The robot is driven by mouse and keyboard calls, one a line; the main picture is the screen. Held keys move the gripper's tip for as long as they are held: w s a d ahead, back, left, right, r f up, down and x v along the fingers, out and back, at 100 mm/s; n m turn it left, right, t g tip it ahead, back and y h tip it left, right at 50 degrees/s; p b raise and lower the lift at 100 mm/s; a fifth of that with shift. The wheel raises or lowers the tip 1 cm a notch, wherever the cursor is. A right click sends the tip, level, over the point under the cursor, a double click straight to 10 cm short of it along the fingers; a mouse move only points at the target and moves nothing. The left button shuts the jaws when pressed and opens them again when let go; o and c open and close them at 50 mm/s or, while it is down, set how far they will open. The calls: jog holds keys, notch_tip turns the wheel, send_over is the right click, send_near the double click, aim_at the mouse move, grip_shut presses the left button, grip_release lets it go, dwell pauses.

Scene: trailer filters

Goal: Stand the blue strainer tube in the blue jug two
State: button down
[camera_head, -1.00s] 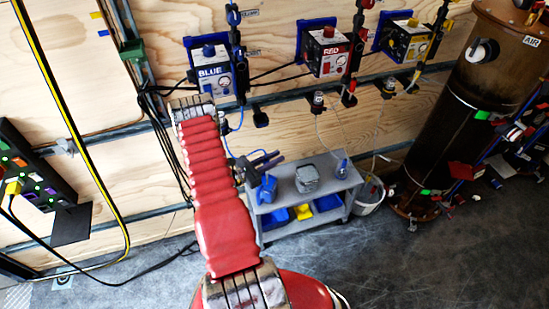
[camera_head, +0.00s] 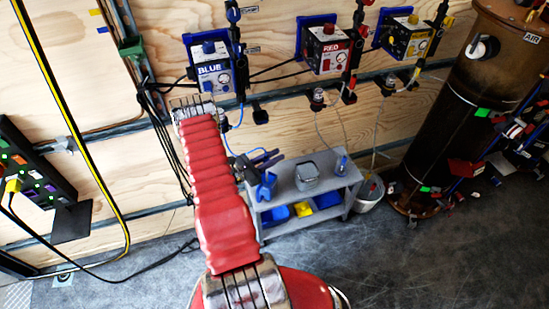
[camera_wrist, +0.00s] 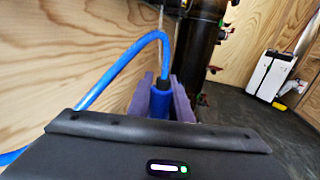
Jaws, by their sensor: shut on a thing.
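My gripper (camera_head: 265,159) is dark with purplish fingers and shows beyond my red arm, above the left end of the grey cart. In the wrist view its fingers (camera_wrist: 162,92) are shut on the blue strainer tube (camera_wrist: 159,104), at the end of a blue hose (camera_wrist: 125,62) that arches up and to the left. The tube's lower end is hidden there. A blue jug-like thing (camera_head: 266,187) stands on the cart top below my gripper, apart from it. I cannot tell whether it is jug two.
The grey cart (camera_head: 322,204) also bears a grey square container (camera_head: 306,177) and a small blue-topped thing (camera_head: 342,165). Blue and yellow bins (camera_head: 326,200) sit on its lower shelf. Pump boxes and hoses hang on the wall. A white bucket (camera_head: 369,193) and brown tank (camera_head: 450,120) stand right.

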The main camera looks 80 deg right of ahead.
jog(key=shift+f, duration=0.55)
dwell(0.5)
jog(key=c, duration=1.5)
grip_release()
jog(key=shift+c, duration=0.2)
jog(key=v, duration=1.4)
jog(key=shift+d, duration=0.1)
